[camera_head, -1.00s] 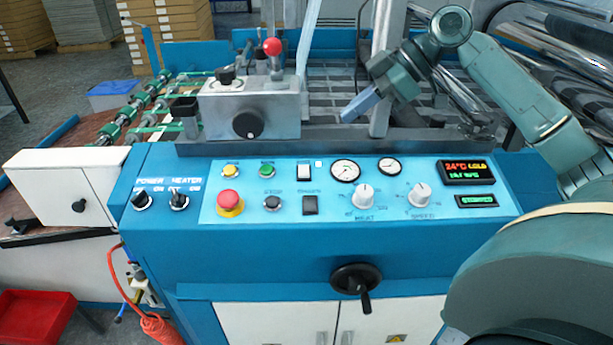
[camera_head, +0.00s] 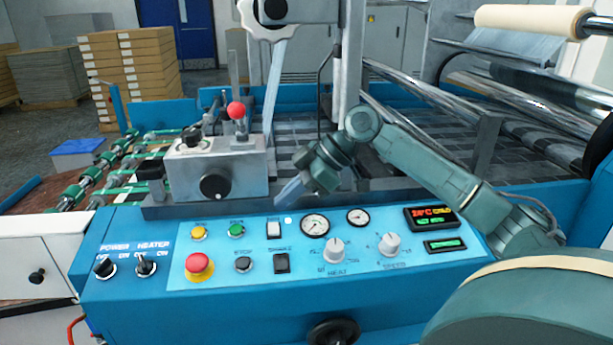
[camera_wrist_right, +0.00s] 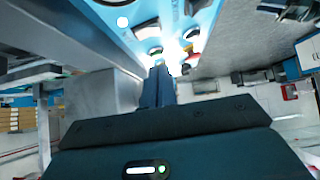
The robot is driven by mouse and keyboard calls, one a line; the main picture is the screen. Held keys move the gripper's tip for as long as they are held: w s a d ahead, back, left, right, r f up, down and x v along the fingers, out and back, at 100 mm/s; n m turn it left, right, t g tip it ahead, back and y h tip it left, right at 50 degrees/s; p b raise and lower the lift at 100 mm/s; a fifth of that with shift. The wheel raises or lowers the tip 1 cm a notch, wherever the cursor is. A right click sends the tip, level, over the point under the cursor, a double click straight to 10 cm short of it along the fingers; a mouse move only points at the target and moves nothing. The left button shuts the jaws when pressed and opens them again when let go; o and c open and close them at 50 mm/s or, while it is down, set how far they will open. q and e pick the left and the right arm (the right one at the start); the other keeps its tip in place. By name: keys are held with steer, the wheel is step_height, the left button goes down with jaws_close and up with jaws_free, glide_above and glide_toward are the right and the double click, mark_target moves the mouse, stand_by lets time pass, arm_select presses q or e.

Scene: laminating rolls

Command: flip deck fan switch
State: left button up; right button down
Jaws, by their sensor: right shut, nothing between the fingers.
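The blue control panel (camera_head: 362,265) carries two rocker switches: a white one (camera_head: 273,229) beside a small lit white lamp (camera_head: 288,219), and a black one (camera_head: 281,263) below it. I cannot read which label names the deck fan. My right gripper (camera_head: 287,192) is shut and empty, its blue-grey fingers pointing down-left just above and behind the white rocker, apparently not touching it. In the right wrist view the shut fingers (camera_wrist_right: 157,86) point towards the panel, where bright glare hides detail. My left gripper is not in view.
A grey metal box (camera_head: 215,175) with a red-knobbed lever stands left of the gripper. Gauges (camera_head: 315,225), white knobs (camera_head: 335,249) and a red emergency button (camera_head: 199,264) crowd the panel. Steel rollers (camera_head: 480,100) lie at the right.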

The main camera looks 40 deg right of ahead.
mark_target(269, 230)
steer(key=f, duration=0.4)
steer(key=shift+w+a, duration=0.3)
steer(key=shift+f, duration=0.45)
